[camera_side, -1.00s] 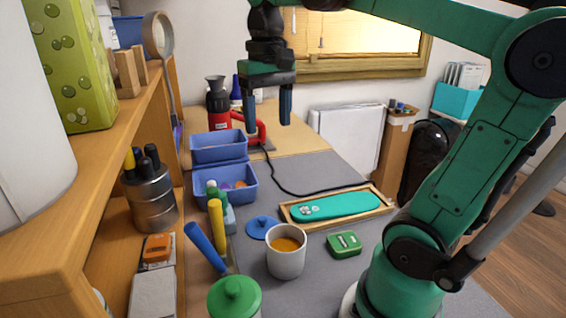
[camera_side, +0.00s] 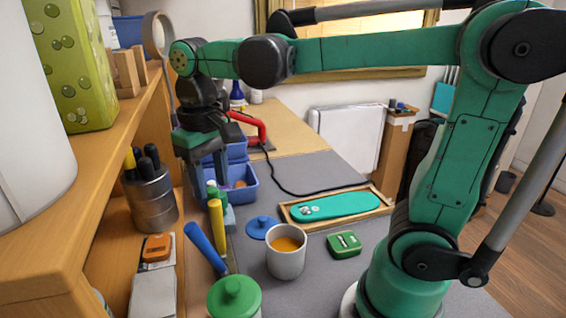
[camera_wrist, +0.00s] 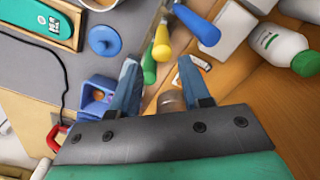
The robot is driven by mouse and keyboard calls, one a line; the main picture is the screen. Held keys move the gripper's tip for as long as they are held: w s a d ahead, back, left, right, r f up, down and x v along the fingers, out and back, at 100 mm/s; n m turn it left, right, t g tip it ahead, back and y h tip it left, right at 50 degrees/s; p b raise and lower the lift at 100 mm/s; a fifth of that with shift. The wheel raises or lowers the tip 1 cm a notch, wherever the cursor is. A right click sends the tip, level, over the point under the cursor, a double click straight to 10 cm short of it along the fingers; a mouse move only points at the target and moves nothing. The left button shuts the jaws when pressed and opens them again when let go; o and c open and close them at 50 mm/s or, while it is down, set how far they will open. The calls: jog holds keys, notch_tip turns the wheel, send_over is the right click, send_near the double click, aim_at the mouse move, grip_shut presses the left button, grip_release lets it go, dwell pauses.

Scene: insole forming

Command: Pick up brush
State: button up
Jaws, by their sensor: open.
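Two upright handles stand near the front of the bench, one yellow (camera_side: 216,226) and one blue (camera_side: 205,248). I cannot tell which belongs to the brush, as no bristles show. In the wrist view the yellow handle (camera_wrist: 161,43) lies just beyond the fingertips, and the blue handle (camera_wrist: 197,25) is to its right. My gripper (camera_side: 207,172) points down, open and empty, behind the handles and in front of the blue bins. It also shows in the wrist view (camera_wrist: 158,66), with a green rounded thing (camera_wrist: 149,64) between and beyond its fingertips.
A wooden shelf with a metal pen cup (camera_side: 152,200) stands close on the left. Blue bins (camera_side: 241,185) are behind my gripper. A mug (camera_side: 286,253), a blue lid (camera_side: 262,227), a green-lidded jar (camera_side: 235,297) and an insole tray (camera_side: 300,224) are on the bench.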

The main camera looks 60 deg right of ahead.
aim_at(216, 214)
jog(key=shift+s+a+f, duration=0.1)
jog(key=shift+f, duration=4.3)
grip_shut()
